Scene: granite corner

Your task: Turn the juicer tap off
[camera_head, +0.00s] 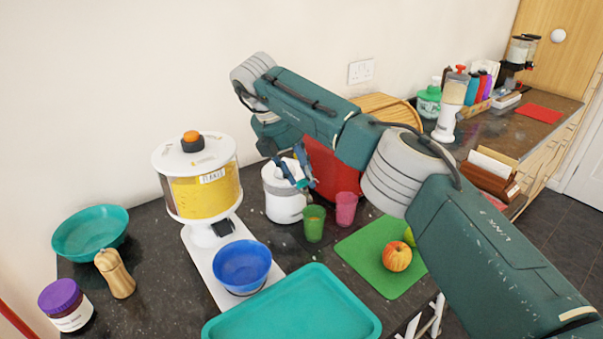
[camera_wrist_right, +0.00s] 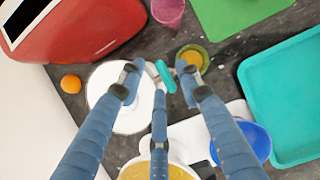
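The juicer (camera_head: 284,205) is a white round canister on the counter, partly hidden behind my right gripper; its white lid (camera_wrist_right: 112,115) shows in the right wrist view. The teal tap lever (camera_wrist_right: 165,76) sticks out from its side, close to the green cup (camera_head: 314,226). The cup, with yellow-orange contents, also shows in the right wrist view (camera_wrist_right: 193,58). My right gripper (camera_head: 298,170) is over the juicer's tap side. Its blue fingers (camera_wrist_right: 160,78) are spread around the lever, with no clear grip on it. My left gripper is not in view.
A cereal dispenser (camera_head: 203,185) and blue bowl (camera_head: 241,265) stand left of the juicer. A pink cup (camera_head: 346,208) and red appliance (camera_head: 325,172) are close on its right. A teal tray (camera_head: 295,312) and green board (camera_head: 375,262) with fruit lie in front.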

